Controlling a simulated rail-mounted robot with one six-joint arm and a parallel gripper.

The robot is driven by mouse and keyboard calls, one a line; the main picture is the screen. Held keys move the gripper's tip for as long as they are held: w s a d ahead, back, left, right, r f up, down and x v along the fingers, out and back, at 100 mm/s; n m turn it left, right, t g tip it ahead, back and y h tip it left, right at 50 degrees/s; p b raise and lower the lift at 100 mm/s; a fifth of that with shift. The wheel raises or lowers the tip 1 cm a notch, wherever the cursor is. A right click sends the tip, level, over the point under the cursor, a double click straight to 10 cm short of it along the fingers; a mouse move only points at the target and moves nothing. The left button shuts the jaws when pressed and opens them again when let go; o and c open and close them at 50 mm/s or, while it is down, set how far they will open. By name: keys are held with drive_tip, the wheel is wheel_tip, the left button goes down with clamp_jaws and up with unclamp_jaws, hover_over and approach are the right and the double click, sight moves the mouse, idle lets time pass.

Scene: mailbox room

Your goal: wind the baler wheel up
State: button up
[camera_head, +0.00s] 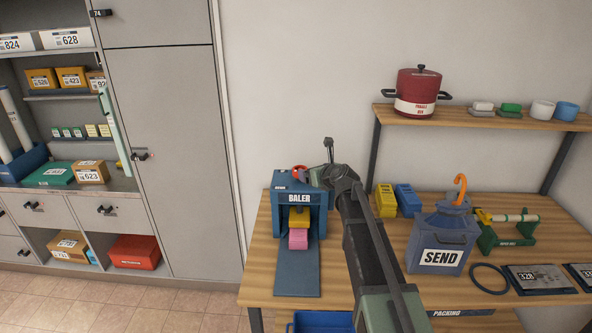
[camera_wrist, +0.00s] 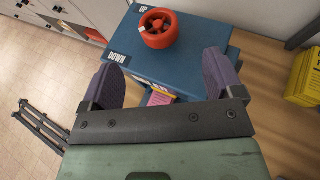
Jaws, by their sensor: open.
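The blue baler (camera_head: 312,200) stands on the wooden table, with a yellow and a pink piece in its front opening. Its red wheel (camera_head: 301,171) sits on top and is partly hidden by my arm in the head view. In the wrist view the whole red wheel (camera_wrist: 158,28) shows on the baler top (camera_wrist: 185,60), with an UP label behind it and a DOWN label to its left. My gripper (camera_wrist: 162,70) is open and empty. Its two purple fingers are spread wide, with the wheel ahead of them and apart from them.
Yellow and blue boxes (camera_head: 386,200) stand right of the baler. A blue SEND container (camera_head: 440,240) with an orange hook stands further right. A shelf holds a red pot (camera_head: 418,90). A grey cabinet (camera_head: 165,120) stands at left.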

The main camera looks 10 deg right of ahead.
drive_tip(key=b+x, duration=0.4)
drive_tip(key=x, duration=0.7)
drive_tip(key=shift+a+f, duration=0.1)
drive_tip(key=shift+f, duration=0.05)
drive_tip(key=shift+s, duration=0.1)
drive_tip(key=c, duration=0.9)
